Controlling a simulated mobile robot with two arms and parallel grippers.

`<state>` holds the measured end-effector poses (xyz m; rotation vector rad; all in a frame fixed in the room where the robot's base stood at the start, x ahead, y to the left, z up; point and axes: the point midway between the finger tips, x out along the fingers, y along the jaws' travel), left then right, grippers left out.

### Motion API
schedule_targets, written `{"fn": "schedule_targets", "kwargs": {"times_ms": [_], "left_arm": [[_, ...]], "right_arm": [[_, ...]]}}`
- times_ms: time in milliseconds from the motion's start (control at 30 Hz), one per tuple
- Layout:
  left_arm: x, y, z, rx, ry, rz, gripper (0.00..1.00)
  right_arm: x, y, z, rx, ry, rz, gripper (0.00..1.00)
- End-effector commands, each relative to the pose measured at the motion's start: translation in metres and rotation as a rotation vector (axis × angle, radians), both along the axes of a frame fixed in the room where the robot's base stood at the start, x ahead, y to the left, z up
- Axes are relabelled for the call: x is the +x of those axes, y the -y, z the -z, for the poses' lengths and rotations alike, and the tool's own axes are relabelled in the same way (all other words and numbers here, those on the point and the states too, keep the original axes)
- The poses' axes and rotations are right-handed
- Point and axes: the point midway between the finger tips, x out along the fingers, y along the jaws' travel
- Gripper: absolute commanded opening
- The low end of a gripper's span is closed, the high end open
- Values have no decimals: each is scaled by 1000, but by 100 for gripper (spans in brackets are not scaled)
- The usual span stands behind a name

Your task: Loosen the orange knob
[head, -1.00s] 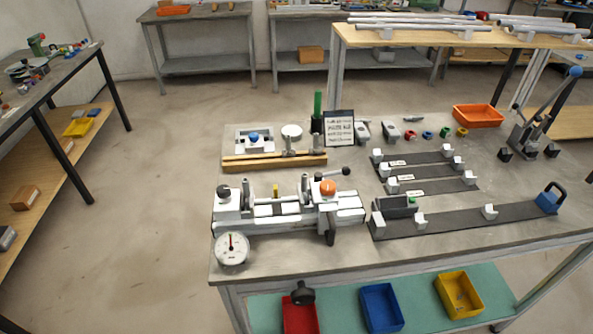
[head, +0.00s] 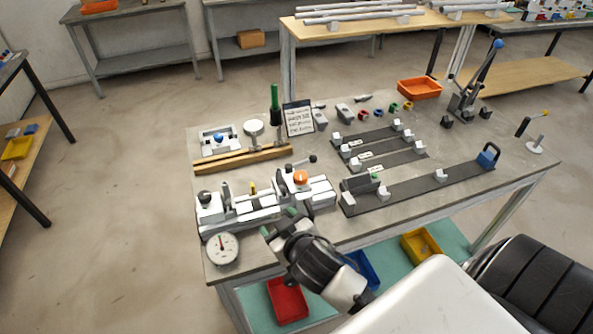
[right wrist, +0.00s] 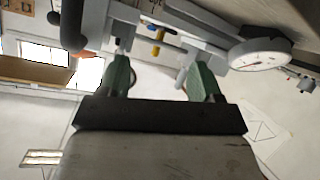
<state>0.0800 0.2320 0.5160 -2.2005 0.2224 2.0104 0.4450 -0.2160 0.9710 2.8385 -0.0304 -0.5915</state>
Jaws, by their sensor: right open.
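The orange knob (head: 300,177) sits on top of the right part of the white and grey clamping jig (head: 240,209) near the table's front left. In the right wrist view an orange edge, likely the same knob (right wrist: 82,53), shows at the left, partly hidden behind a grey part. My right gripper (head: 278,221) is in front of the jig, below and left of the knob, with its green-tipped fingers apart and empty. In the right wrist view the open fingers (right wrist: 160,75) point toward the jig and are apart from the knob. My left gripper is not in view.
A dial gauge (head: 222,248) stands at the table's front left corner, and a black-handled lever (head: 312,159) is behind the knob. Dark rails with white blocks (head: 420,189) lie to the right. Red (head: 287,300) and yellow (head: 421,246) bins sit on the lower shelf.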

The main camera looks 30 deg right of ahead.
Motion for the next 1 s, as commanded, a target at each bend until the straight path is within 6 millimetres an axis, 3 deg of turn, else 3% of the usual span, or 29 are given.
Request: {"fn": "schedule_targets", "kwargs": {"times_ms": [33,133,300,433,567,667,767,900,1000], "left_arm": [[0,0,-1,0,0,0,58],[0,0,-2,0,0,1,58],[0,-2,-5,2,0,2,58],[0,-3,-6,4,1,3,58],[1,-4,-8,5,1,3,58],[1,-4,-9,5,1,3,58],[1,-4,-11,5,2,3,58],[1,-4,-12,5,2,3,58],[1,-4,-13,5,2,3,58]], "right_arm": [[18,-4,-22,-15,112,-37,65],[48,-21,-71,-43,359,-157,65],[72,-73,-148,-123,737,-543,65],[68,-112,-170,-227,849,-927,65],[62,-128,-160,-377,764,-1314,65],[64,-116,-139,-516,557,-1560,65],[71,-80,-119,-661,240,-1716,65],[84,-2,-110,-821,-281,-1734,65],[87,50,-119,-879,-592,-1647,65]]}}
